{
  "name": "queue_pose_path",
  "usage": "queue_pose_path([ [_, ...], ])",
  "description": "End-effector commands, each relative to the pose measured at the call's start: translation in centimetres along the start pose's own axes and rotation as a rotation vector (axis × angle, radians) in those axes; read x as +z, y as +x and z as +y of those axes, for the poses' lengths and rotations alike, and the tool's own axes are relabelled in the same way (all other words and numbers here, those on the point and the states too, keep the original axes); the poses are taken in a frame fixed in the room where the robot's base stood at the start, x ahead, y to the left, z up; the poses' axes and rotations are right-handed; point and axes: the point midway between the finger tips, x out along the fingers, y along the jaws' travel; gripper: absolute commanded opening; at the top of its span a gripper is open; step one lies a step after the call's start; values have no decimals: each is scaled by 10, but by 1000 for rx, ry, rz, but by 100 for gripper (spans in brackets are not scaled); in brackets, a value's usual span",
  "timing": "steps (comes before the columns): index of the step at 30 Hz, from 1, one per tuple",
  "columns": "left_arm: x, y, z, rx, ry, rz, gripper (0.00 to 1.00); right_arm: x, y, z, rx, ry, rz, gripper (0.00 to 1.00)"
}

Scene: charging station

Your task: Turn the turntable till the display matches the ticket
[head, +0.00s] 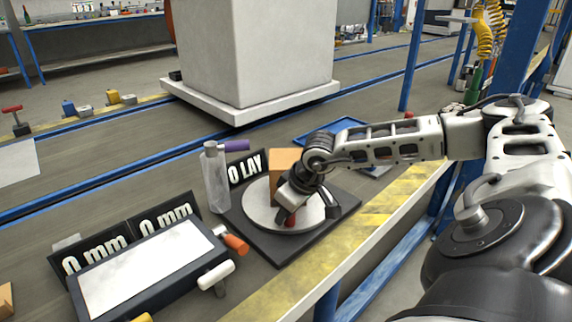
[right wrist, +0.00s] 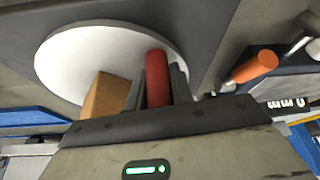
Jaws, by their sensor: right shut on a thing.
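The turntable is a white disc (head: 257,215) on a dark square base (head: 347,203). The disc also fills the upper part of the right wrist view (right wrist: 75,70). A brown box (head: 282,161) stands on the disc and shows beside my fingers in the wrist view (right wrist: 105,96). My right gripper (right wrist: 158,92) is shut on an upright red handle (right wrist: 156,72) at the disc. I cannot make out a ticket. My left gripper is not in view.
A blue tray (head: 330,130) lies behind.

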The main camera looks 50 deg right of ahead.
Motion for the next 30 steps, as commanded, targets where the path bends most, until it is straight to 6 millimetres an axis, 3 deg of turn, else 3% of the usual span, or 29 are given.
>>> queue_pose_path([
  [1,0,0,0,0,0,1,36,-1,0,0,1,2,2,0],
  [2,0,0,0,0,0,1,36,-1,0,0,1,2,2,31],
  [3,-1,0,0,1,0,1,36,-1,0,0,1,2,2,42],
  [4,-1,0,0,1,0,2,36,-1,0,0,1,2,2,45],
  [13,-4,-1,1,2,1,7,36,0,-2,0,1,1,1,45],
  [17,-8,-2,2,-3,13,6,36,-1,-16,2,4,1,1,45],
  [23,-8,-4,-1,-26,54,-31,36,-2,-61,2,6,1,1,45],
  [30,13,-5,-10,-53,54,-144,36,-1,-118,1,5,2,1,45],
])
